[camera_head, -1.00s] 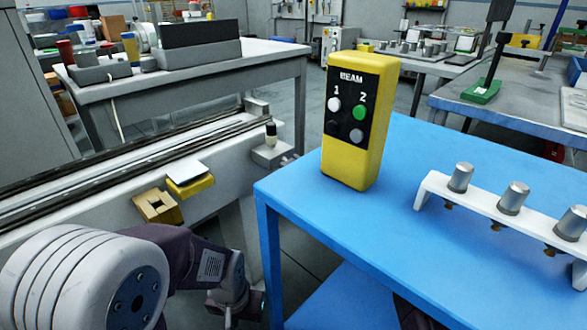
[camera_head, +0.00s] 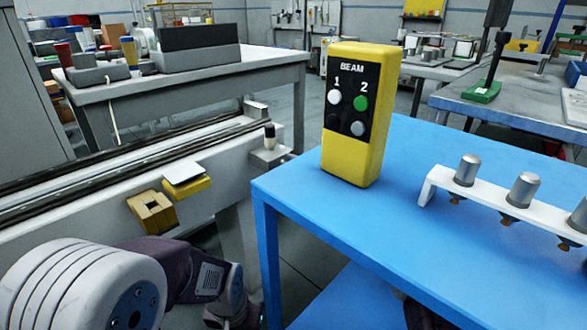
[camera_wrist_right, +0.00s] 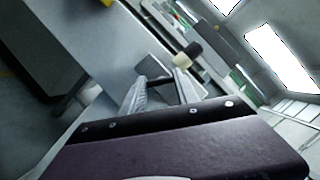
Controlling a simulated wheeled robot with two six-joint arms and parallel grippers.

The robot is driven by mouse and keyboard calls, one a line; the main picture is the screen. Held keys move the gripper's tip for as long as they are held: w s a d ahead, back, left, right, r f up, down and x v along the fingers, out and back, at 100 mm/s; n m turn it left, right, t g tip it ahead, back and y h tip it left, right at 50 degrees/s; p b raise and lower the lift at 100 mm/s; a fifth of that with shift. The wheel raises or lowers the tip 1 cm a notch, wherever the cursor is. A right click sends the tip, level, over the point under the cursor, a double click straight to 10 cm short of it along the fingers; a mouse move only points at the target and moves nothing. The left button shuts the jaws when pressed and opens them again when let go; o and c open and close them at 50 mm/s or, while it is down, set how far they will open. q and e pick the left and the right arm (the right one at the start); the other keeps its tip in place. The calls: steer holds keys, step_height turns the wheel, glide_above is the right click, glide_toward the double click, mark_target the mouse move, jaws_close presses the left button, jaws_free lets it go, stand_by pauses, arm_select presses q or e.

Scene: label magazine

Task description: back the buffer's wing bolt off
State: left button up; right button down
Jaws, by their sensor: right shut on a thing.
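In the right wrist view, my right gripper (camera_wrist_right: 160,85) is shut on a small dark bar, which looks like the wing bolt (camera_wrist_right: 154,79). It sits against a light grey block, which looks like the buffer (camera_wrist_right: 148,66). A post with a black and cream cap (camera_wrist_right: 187,55) stands beside the fingertips. In the head view, a grey block (camera_head: 266,158) with a similar capped post (camera_head: 269,137) sits at the end of the rail, left of the blue table. I cannot make out the right gripper there.
The blue table (camera_head: 400,220) stands close right of the block. It carries a yellow button box (camera_head: 358,115) marked BEAM and a white rack (camera_head: 490,200) with metal cylinders. Yellow blocks (camera_head: 153,213) are fixed on the rail's (camera_head: 100,165) near side.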

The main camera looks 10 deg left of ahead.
steer(key=shift+r+n+g+h+p, duration=0.1)
steer(key=shift+n+g+h+p, duration=0.35)
steer(key=shift+n, duration=1.2)
steer(key=shift+n+g+h+p, duration=0.1)
steer(key=shift+n+h+p, duration=0.15)
steer(key=shift+n+h, duration=1)
steer(key=shift+r+n+g+h+p, duration=0.1)
steer(key=shift+n+g+p, duration=0.2)
steer(key=shift+n, duration=1.8)
steer(key=shift+f, duration=0.1)
steer(key=c, duration=0.9)
jaws_free()
